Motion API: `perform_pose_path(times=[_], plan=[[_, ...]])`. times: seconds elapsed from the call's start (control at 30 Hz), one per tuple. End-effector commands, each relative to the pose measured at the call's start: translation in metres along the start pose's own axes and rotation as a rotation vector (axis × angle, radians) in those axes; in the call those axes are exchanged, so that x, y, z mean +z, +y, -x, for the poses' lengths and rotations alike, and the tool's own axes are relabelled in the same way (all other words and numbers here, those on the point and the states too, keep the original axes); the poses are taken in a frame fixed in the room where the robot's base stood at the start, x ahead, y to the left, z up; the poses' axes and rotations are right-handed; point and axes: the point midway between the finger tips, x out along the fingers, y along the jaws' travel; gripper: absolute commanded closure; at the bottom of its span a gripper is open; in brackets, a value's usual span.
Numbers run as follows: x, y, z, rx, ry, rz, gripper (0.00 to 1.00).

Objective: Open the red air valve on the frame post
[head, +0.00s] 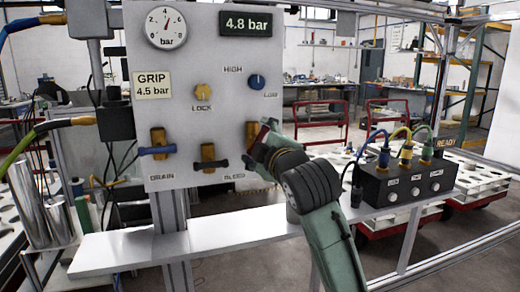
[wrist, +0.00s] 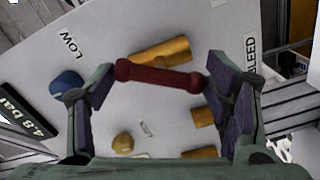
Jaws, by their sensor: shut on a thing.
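The red valve handle (head: 264,131) is at the right edge of the grey panel, on a brass body (head: 251,134), mostly hidden by my gripper (head: 265,146) in the head view. In the wrist view the red handle (wrist: 160,77) spans between the two fingers of my gripper (wrist: 160,70), one at each end. My gripper is shut on it. The handle lies roughly along its brass body (wrist: 165,52), slightly tilted to it.
A yellow knob (head: 203,92) and blue knob (head: 256,81) are above. The display (head: 248,23) reads 4.8 bar. A black connector box (head: 405,184) stands right.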

Motion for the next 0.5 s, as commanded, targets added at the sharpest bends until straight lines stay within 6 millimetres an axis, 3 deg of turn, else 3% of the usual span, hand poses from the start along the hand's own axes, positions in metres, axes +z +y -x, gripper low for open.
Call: perform_pose_path(times=[0.5], plan=[[0.0003,-0.0006,0.0003,0.001,0.0,0.43,0.56]])
